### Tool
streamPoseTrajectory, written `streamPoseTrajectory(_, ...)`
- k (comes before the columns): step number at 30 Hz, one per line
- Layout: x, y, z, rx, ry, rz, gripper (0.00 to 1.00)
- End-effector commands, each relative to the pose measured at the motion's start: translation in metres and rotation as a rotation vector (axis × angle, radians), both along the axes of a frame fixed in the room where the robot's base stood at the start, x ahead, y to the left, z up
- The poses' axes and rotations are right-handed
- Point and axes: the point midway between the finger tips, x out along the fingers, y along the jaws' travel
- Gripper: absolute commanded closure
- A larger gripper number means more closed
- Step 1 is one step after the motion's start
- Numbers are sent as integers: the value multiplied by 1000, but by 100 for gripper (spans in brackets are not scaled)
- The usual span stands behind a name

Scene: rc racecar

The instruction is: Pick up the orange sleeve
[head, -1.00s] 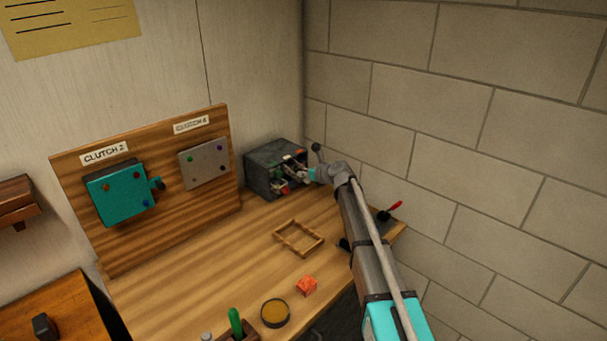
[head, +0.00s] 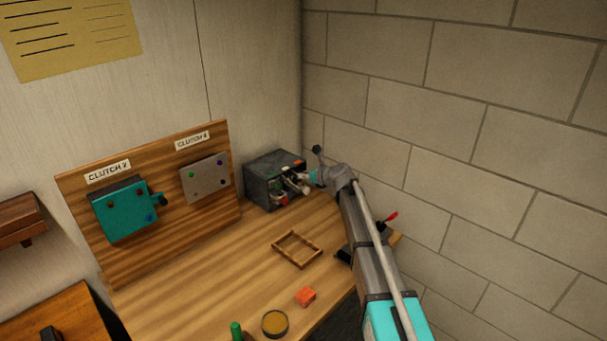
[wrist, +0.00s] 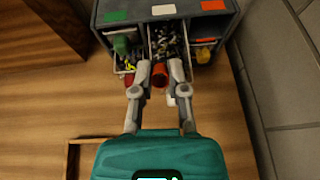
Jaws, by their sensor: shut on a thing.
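The orange sleeve (wrist: 159,76) is a short orange-red tube with a dark hollow end, in the wrist view. My gripper (wrist: 159,69) is shut on it, one finger on each side. The sleeve is at the front of the middle compartment of a dark grey sorting box (wrist: 195,42); I cannot tell whether it is clear of the box. In the head view my gripper (head: 301,183) is at the box's open front (head: 262,196), and the sleeve cannot be made out there.
The box has green, white and orange labels, with green pieces left, dark small parts in the middle and yellow pieces right. A wooden frame (head: 296,250), an orange block (head: 306,296) and a round tin (head: 275,323) are on the bench. A block wall (head: 480,150) is close right.

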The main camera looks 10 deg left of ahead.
Motion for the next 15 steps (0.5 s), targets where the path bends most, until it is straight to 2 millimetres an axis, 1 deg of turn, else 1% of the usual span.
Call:
streamPoseTrajectory(1,-7,-4,13,0,0,0,96)
streamPoseTrajectory(10,-31,-21,48,0,0,-1,96)
streamPoseTrajectory(12,-46,-30,53,0,0,-1,96)
streamPoseTrajectory(15,-63,-41,62,-1,0,-1,96)
